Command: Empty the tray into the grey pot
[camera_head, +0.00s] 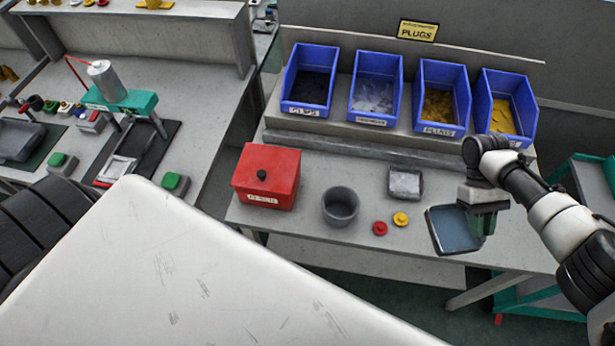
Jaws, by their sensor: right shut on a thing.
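The grey pot (341,206) stands upright and open on the workbench, just right of the red box; its inside looks empty from here. A shallow blue-grey tray with a dark rim (447,232) is to the right, at the bench's front edge. My right gripper (482,228) points down at the tray's right side and is shut on the tray there; its fingertips are partly hidden. I see no loose parts in the tray. I cannot tell whether it rests on the bench or is slightly raised. My left gripper is out of view.
A red lidded box (267,178) stands left of the pot. A small grey metal dish (405,184), a red knob-like piece (380,228) and a yellow one (401,219) lie between pot and tray. Blue bins (376,87) line the shelf behind.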

